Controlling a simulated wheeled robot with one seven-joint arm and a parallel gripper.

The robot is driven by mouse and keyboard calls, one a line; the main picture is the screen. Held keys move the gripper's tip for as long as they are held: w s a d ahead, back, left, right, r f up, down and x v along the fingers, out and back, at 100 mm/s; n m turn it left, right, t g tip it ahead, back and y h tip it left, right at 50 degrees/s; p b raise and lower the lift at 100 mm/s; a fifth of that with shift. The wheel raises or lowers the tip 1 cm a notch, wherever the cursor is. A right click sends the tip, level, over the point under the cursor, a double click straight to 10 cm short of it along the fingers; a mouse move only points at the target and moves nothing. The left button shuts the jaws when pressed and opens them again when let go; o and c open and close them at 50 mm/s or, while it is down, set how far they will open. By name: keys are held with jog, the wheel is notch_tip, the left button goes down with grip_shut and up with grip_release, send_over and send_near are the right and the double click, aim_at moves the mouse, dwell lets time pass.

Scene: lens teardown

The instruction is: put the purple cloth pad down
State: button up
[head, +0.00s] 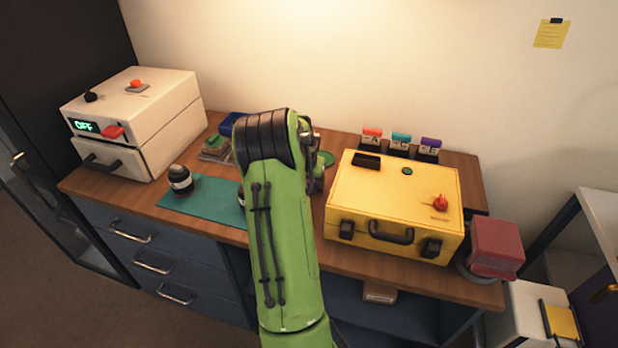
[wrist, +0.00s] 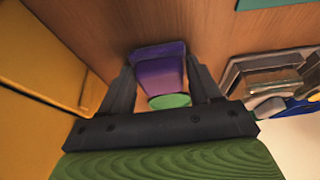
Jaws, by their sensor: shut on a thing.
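The purple cloth pad (wrist: 158,72) is between the two dark fingers of my gripper (wrist: 161,82) in the wrist view. The gripper is shut on it. The wooden worktop (wrist: 110,25) lies beyond the pad, and I cannot tell whether the pad touches it. A round green piece (wrist: 168,101) shows just by the pad, between the fingers. In the head view my green arm hides the pad and most of the gripper.
A yellow case (head: 395,204) stands right of my arm; its side is close in the wrist view (wrist: 45,65). A teal mat (head: 205,200) with a dark bottle (head: 180,180) lies left. A white oven-like box (head: 150,110) stands back left. Small labelled holders (head: 400,143) stand behind the case.

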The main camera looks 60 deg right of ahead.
jog(key=o, duration=1)
jog(key=shift+f, duration=0.1)
jog(key=w+p+v, duration=0.1)
jog(key=p+v, duration=0.3)
jog(key=v, duration=1.2)
jog(key=w+a+r+n+t+y, duration=0.1)
jog(key=w+a+r+n, duration=0.1)
jog(key=a, duration=0.4)
jog(key=w+a+r+n+t, duration=0.1)
jog(key=w+a+r+n, duration=0.15)
jog(key=a, duration=0.35)
jog(key=s+a+r+n+t+y, duration=0.15)
jog(key=a+n, duration=0.25)
jog(key=a, duration=0.7)
jog(key=s+a+r+n+t+y, duration=0.1)
jog(key=s+a+r+n, duration=0.15)
jog(key=a, duration=0.85)
jog(key=s+a+n, duration=0.1)
jog(key=s+a, duration=0.1)
jog(key=s+a+f+n, duration=0.1)
jog(key=s+a+n, duration=0.1)
jog(key=s+a+n+y, duration=0.1)
jog(key=s+a+n, duration=0.1)
jog(key=a, duration=0.1)
jog(key=shift+s+f, duration=0.15)
jog(key=shift+f, duration=0.25)
